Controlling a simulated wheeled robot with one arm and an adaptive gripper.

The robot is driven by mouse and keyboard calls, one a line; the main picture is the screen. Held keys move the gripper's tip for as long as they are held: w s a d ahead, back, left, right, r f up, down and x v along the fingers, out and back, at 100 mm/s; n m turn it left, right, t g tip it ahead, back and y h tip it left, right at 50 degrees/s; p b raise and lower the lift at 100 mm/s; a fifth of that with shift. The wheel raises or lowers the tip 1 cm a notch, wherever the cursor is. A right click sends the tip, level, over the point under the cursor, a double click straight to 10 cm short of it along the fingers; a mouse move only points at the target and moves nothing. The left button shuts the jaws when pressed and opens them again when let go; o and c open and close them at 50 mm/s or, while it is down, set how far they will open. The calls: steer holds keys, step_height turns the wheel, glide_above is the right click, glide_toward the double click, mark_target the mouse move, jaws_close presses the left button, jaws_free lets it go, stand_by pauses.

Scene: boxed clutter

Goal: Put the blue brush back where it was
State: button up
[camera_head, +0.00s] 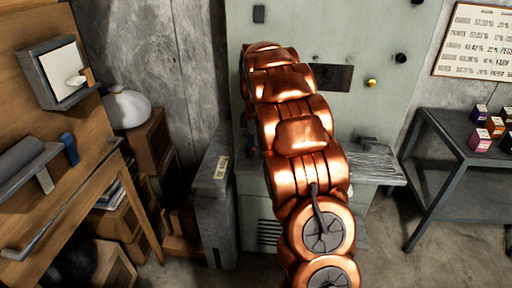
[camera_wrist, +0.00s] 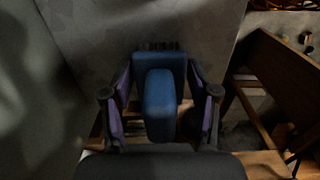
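In the wrist view the blue brush (camera_wrist: 159,105) sits between the two fingers of my gripper (camera_wrist: 159,82). Its rounded blue body faces the camera, and a row of dark bristles shows at its far end. The purple finger pads lie along both sides of the brush, and it appears held clear of any surface. In the head view my copper arm fills the middle, and neither my gripper nor the held brush can be made out there.
At left in the head view is a wooden bench (camera_head: 25,262) with a metal rail, a grey roller (camera_head: 20,158) and a small blue object (camera_head: 69,148). A grey-green machine (camera_head: 385,95) stands behind my arm. A dark table (camera_head: 440,118) with small boxes is at right.

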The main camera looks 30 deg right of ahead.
steer(key=shift+o, duration=0.9)
step_height(320, 180, up, 11)
steer(key=shift+r, duration=0.6)
